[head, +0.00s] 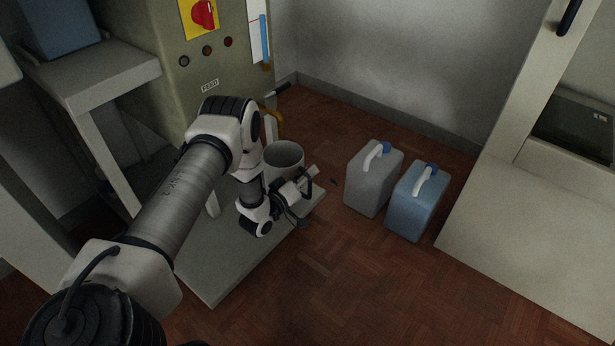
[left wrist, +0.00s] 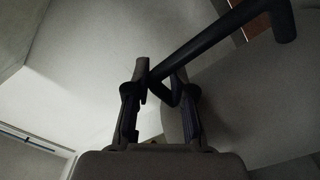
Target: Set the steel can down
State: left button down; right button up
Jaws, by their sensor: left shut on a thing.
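The steel can (head: 284,156) is a pale grey open-topped can with a dark handle (head: 307,182) on its side. In the head view it is over or on the low grey platform (head: 215,265); my gripper and arm hide its lower part, so I cannot tell if its base touches. My left gripper (head: 300,189) is at the can's near side, shut on the handle. The left wrist view shows the dark handle (left wrist: 222,36) between the fingers (left wrist: 160,98), with the can's curved grey wall (left wrist: 235,110) behind. My right gripper is in neither view.
A green machine (head: 165,85) with a red switch stands behind the platform. A grey jug (head: 370,185) and a blue jug (head: 418,205) stand on the brown floor to the right. A grey side table (head: 95,75) is at the left. The platform's near part is bare.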

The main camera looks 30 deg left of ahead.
pick_arm(q)
jog(key=shift+f, duration=0.2)
jog(key=c, duration=1)
grip_release()
jog(key=shift+r, duration=0.2)
